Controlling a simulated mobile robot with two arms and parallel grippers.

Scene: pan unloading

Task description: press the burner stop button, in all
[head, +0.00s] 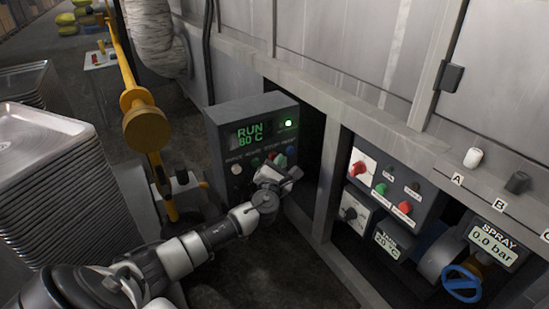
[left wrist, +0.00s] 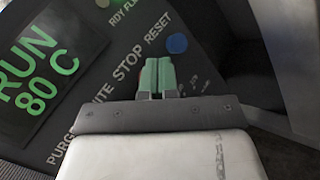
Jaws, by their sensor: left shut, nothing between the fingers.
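The burner control box (head: 222,143) stands in the middle of the head view, its display reading RUN 80 C and a green lamp lit. Its front carries a row of buttons; the left wrist view shows a STOP label (left wrist: 128,60) and the blue button (left wrist: 177,43) by RESET. My left gripper (head: 280,161) is shut and empty, in front of this row. In the left wrist view its green fingertips (left wrist: 158,72) lie over the spot by the STOP label and hide most of the stop button. Whether they touch it, I cannot tell. My right gripper is not in view.
A second panel (head: 412,207) with red and green controls is to the right, by a blue valve wheel (head: 461,283) and a SPRAY display (head: 492,244). A yellow post (head: 150,132) and stacked trays (head: 40,150) are at left.

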